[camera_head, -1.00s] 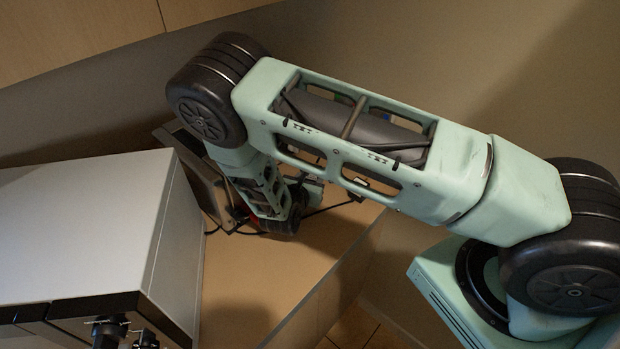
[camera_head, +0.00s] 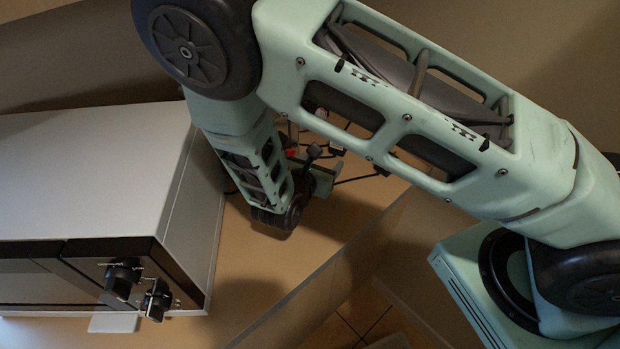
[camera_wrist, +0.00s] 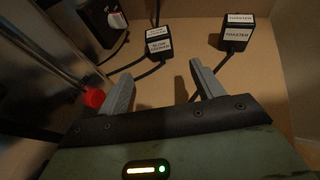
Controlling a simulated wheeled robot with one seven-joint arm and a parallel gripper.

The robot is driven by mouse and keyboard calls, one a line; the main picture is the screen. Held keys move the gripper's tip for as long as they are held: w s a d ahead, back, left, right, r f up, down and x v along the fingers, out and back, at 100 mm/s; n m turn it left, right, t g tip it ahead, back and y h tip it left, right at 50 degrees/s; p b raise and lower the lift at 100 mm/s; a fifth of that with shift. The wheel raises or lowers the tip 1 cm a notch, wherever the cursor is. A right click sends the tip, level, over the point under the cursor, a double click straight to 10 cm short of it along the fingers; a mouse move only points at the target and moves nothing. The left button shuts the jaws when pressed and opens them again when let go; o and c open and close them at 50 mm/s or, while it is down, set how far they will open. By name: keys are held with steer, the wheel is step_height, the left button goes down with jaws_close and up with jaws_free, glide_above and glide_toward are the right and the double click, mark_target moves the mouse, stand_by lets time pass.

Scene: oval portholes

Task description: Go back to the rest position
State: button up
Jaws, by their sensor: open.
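My gripper (camera_wrist: 162,92) is open in the wrist view, its two grey fingers apart with nothing held between them. It hangs over a tan countertop (camera_wrist: 185,30). Black plugs with white labels lie beyond the fingers: one (camera_wrist: 160,43) ahead between them, partly readable, and one (camera_wrist: 236,34) to the right reading "TOASTER". In the head view my pale green arm reaches from the lower right across the top and bends down behind the microwave's right side; the gripper end (camera_head: 318,178) shows only partly there.
A white microwave (camera_head: 90,170) with black knobs stands on the counter (camera_head: 245,270) at left. A red knob (camera_wrist: 94,98) sits close to the left finger, beside a metallic appliance. Black cords cross the counter. The counter's front edge (camera_head: 325,265) runs diagonally, with tiled floor below.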

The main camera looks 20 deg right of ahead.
steer(key=b+v, duration=0.1)
steer(key=v, duration=0.6)
steer(key=s+a+r+m+g+y+b, duration=0.1)
steer(key=s+r+m+g+y, duration=0.3)
steer(key=s+r+m, duration=0.3)
steer(key=s+a+r+m+g+y+b, duration=0.2)
steer(key=s+r+m+g+y, duration=0.3)
steer(key=s+m, duration=0.6)
steer(key=shift+s+a+r+m+g+y, duration=0.2)
steer(key=shift+s+r+m+g+y, duration=0.15)
steer(key=shift+s+r+y, duration=0.55)
steer(key=shift+w, duration=0.1)
